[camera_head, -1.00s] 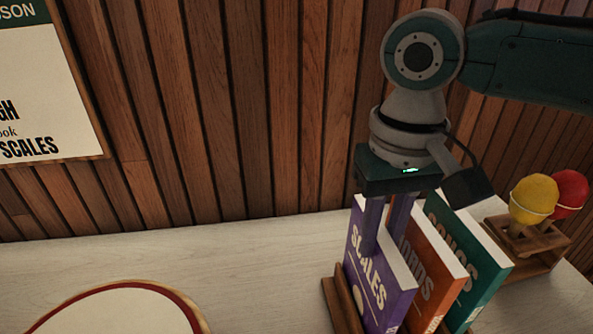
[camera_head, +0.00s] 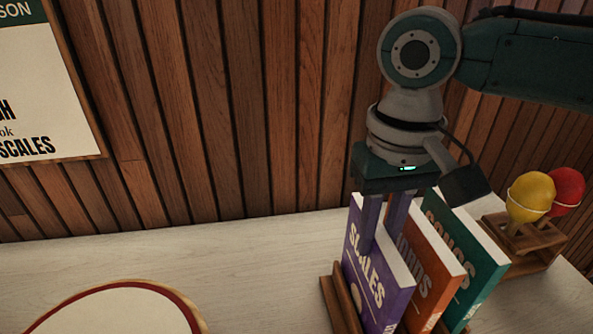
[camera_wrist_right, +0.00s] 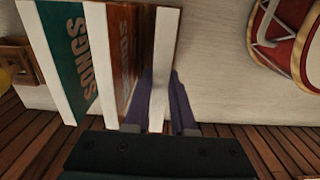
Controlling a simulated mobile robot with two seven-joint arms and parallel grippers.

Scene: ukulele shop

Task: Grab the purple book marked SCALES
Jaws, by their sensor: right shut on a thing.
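The purple book marked SCALES (camera_head: 378,286) stands upright in a wooden rack (camera_head: 343,300), at the left end of a row of books. My right gripper (camera_head: 383,246) comes down from above with its fingers on either side of the purple book's upper part, shut on it. In the right wrist view, the pale page edge of the purple book (camera_wrist_right: 161,70) sits between the fingers (camera_wrist_right: 163,105). My left gripper is not in view.
An orange book (camera_head: 430,277) and a green book marked SONGS (camera_head: 470,265) stand close on the right. A wooden holder (camera_head: 535,250) with yellow and red maracas stands farther right. A round drum (camera_head: 120,312) lies at the front left. A slatted wall with a poster (camera_head: 45,95) is behind.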

